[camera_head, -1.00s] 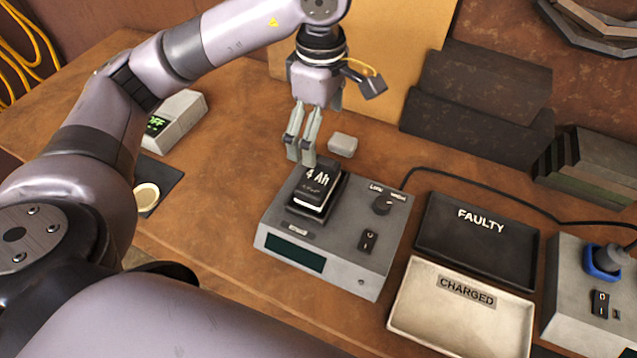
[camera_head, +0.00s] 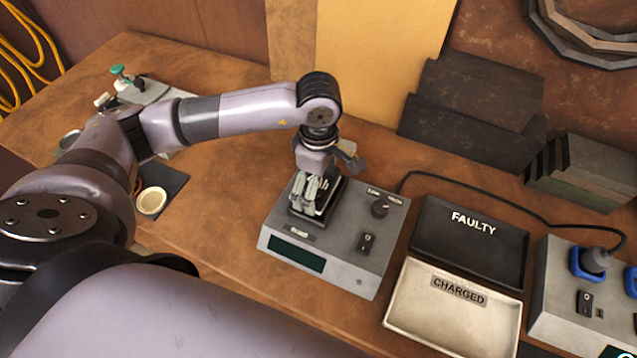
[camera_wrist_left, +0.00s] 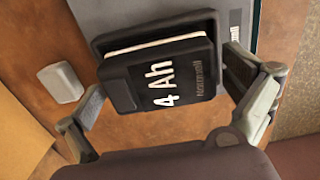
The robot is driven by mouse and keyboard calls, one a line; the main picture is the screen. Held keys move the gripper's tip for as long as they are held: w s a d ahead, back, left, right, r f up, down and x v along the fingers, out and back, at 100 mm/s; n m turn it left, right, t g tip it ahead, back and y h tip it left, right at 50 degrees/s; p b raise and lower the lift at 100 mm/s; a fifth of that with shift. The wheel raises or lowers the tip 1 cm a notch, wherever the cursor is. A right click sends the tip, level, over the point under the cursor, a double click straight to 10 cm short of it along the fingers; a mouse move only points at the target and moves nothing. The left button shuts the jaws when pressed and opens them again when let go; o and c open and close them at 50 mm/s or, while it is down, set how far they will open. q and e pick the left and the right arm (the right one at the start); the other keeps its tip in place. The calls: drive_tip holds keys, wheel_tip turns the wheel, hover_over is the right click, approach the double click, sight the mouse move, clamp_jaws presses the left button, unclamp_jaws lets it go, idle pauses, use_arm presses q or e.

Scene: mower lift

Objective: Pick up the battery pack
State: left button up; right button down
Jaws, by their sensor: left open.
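The battery pack (camera_wrist_left: 165,75) is black with "4 Ah" in white. It sits in the dock on top of the grey charger (camera_head: 337,258); in the head view my gripper covers most of it. My left gripper (camera_head: 312,200) has come down over the pack. In the left wrist view its two fingers (camera_wrist_left: 170,85) are open, one on each side of the pack, with gaps visible, so it is not gripped. My right gripper is not in view.
A black FAULTY tray (camera_head: 430,245) and a cream CHARGED tray (camera_head: 410,320) lie right of the charger. A grey socket box (camera_head: 560,310) with a blue plug stands far right. A small pale block (camera_wrist_left: 62,82) lies beside the charger.

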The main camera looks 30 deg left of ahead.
use_arm(q)
drive_tip(key=shift+f, duration=0.1)
drive_tip(key=shift+c, duration=0.4)
drive_tip(key=c, duration=1.5)
drive_tip(key=shift+w+r, duration=0.1)
drive_tip(key=shift+r, duration=0.1)
drive_tip(key=shift+r, duration=0.6)
wheel_tip(320, 180, up, 18)
drive_tip(key=b, duration=0.2)
drive_tip(key=shift+r, duration=0.25)
